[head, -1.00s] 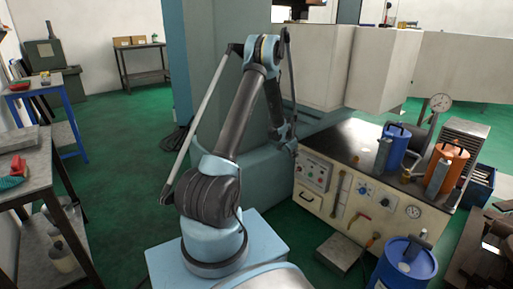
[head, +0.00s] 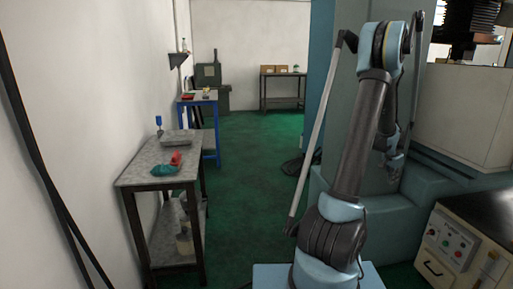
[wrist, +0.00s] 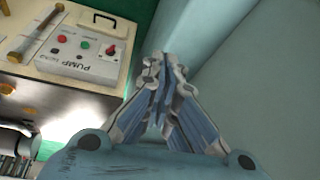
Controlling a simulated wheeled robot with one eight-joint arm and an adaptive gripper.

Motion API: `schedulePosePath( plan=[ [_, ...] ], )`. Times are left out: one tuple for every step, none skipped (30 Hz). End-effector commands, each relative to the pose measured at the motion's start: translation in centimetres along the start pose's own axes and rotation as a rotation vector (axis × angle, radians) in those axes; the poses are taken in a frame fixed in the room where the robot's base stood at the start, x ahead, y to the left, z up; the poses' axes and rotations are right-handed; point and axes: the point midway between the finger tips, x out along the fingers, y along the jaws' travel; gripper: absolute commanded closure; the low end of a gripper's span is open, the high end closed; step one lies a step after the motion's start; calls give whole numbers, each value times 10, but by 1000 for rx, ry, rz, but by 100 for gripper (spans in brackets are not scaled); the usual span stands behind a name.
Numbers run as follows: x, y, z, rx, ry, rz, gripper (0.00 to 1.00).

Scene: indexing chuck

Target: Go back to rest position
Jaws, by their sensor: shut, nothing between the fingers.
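My gripper (wrist: 160,85) shows in the wrist view with its fingers together and nothing between them. It hangs beside a pale blue-green machine surface (wrist: 245,75), and I cannot tell whether it touches it. A control panel marked PUMP (wrist: 80,45), with red and green buttons, lies to its left in that view. In the head view my arm stands upright and folds down at the elbow. The gripper end there is small and partly hidden by the arm, in front of the blue-green machine column (head: 345,130).
The pump cabinet (head: 435,262) stands at the lower right in the head view. A grey metal table (head: 150,178) with a red and a green item stands at the left. A blue-legged table (head: 216,130) is behind it. Green floor (head: 245,190) lies clear between the tables and machine.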

Motion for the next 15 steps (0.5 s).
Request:
schedulePosePath(
  plan=[
    [-17,-6,13,-31,-6,-7,100],
    [-25,-9,20,-49,-9,-11,100],
    [-36,-14,29,-71,-14,-17,100],
    [-44,-16,35,-88,-17,-20,100],
    [-53,-18,43,-107,-20,-24,100],
    [-64,-21,52,-130,-25,-29,100],
    [-71,-23,59,-146,-27,-33,100],
    [-79,-25,66,-165,-30,-37,100],
    [-89,-27,76,-188,-34,-42,100],
    [-97,-28,83,-204,-37,-46,100],
    [-104,-29,91,-223,-40,-50,100],
    [-114,-30,101,-246,-44,-55,100],
    [-120,-30,108,-263,-46,-59,100],
    [-128,-31,116,-281,-49,-63,100],
    [-136,-31,126,-305,-53,-68,100]
  ],
)
